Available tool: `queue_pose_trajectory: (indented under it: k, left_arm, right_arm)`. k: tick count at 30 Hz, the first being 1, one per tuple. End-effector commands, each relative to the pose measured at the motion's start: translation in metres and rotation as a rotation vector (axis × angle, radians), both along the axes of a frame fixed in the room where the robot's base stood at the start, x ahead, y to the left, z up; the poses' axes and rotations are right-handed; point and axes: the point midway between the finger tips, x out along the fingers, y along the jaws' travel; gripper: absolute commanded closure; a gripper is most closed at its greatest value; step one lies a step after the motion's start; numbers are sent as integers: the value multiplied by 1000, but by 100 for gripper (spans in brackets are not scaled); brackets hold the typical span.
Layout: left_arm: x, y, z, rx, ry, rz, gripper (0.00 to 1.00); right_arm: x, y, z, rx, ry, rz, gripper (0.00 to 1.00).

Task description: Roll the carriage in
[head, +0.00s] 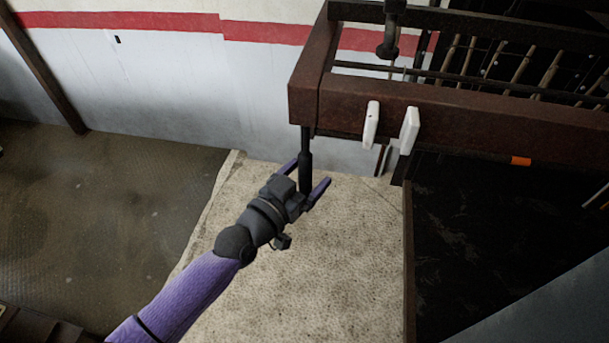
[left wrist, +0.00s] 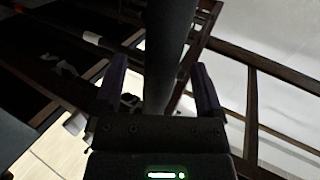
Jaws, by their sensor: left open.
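A dark, upright handle (head: 306,170) hangs below the left end of a rusty brown rail frame (head: 460,120). My left gripper (head: 312,173) is open, with its purple fingers on either side of this handle. In the left wrist view the handle (left wrist: 168,45) runs as a thick dark bar between the two spread fingers (left wrist: 158,88); I cannot tell if either finger touches it. Which part is the carriage is not clear. A dark ring-shaped fitting (head: 388,45) sits above the frame. My right gripper is not in view.
Two white tabs, a left one (head: 371,125) and a right one (head: 409,130), stick out from the rail's front. An orange mark (head: 521,161) is further right. A beige board (head: 320,265) lies below. Bare floor (head: 110,220) is at left, before a red-striped wall (head: 180,85).

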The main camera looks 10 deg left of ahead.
Motion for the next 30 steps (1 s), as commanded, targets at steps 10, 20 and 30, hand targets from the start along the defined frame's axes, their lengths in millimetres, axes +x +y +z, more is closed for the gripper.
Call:
queue_pose_trajectory:
  k: [10, 20, 30]
  left_arm:
    - [0, 0, 1, -1, -3, 0, 12]
    - [-15, 8, 2, 0, -2, 1, 12]
    - [-45, 23, 2, 0, -1, 0, 12]
  right_arm:
    - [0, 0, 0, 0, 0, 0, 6]
    - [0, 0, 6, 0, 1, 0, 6]
    - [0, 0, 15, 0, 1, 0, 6]
